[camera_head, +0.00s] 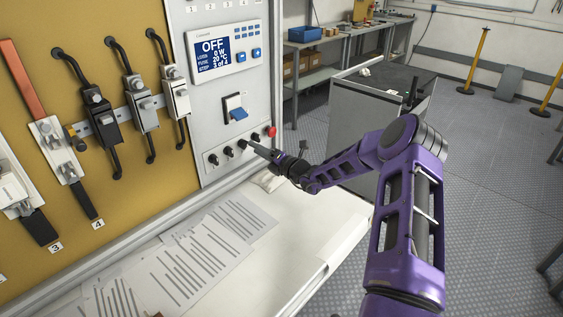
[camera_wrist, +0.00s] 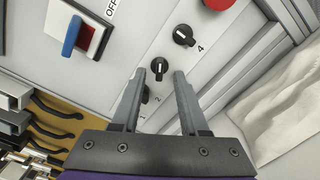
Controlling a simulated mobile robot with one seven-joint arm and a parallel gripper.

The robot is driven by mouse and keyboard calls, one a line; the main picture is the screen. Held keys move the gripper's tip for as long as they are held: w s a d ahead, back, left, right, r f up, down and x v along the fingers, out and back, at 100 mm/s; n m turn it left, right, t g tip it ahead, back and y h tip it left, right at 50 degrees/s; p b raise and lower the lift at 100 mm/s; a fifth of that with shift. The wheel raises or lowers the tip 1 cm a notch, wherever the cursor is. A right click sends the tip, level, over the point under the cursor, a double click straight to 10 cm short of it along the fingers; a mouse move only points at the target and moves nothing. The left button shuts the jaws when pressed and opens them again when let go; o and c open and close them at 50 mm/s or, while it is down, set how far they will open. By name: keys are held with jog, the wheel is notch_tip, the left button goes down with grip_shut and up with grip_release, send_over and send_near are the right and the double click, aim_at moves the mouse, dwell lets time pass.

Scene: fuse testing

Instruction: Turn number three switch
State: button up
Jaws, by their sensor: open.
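A row of black rotary switches sits low on the grey panel. In the wrist view the number three switch (camera_wrist: 160,67) lies between my fingertips, its white mark near upright; its label is hidden. The switch labelled 4 (camera_wrist: 184,36) is beyond it, with its mark tilted. The switch by label 2 (camera_wrist: 146,94) is partly hidden between my fingers. My gripper (camera_wrist: 160,74) is open, one finger on each side of switch three; I cannot tell whether they touch it. In the head view my gripper (camera_head: 249,147) reaches the panel at the third switch (camera_head: 242,144).
A red button (camera_head: 270,131) sits right of the switches, and a blue-handled switch (camera_head: 237,112) above them. A display (camera_head: 222,49) reads OFF. Papers (camera_head: 190,255) lie on the white bench below. Lever switches (camera_head: 100,115) hang on the yellow board at left.

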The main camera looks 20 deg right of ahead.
jog(key=v, duration=1.3)
